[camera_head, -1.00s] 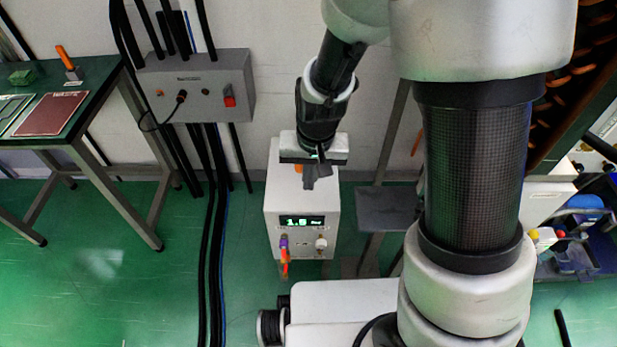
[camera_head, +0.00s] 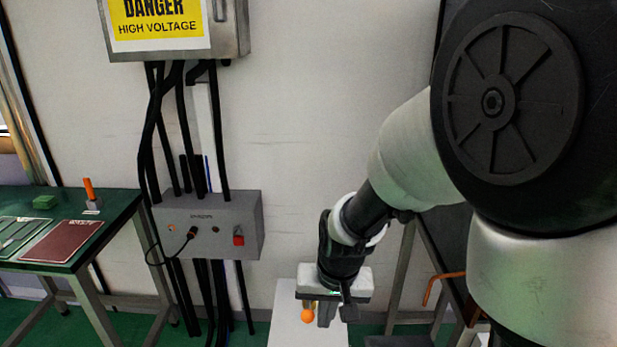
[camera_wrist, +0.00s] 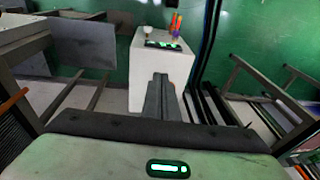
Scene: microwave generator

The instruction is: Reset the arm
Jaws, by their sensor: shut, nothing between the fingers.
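My gripper (camera_head: 336,316) hangs pointing down at the bottom of the head view, over the white generator box (camera_head: 290,332). Its fingers are together and empty in the wrist view (camera_wrist: 161,98). The generator box (camera_wrist: 150,72) stands beyond the fingers there, with a green lit display and orange and purple fittings at its far end. A round orange knob (camera_head: 307,315) shows beside the fingers in the head view. I cannot tell whether the fingers touch the box. My arm reaches in from the right, bent at the elbow.
A grey control box (camera_head: 210,225) with a red switch and black cables hangs on the wall under a high voltage sign (camera_head: 158,22). A green table (camera_head: 110,222) with panels stands at left. A dark shelf (camera_wrist: 85,42) and metal legs flank the generator.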

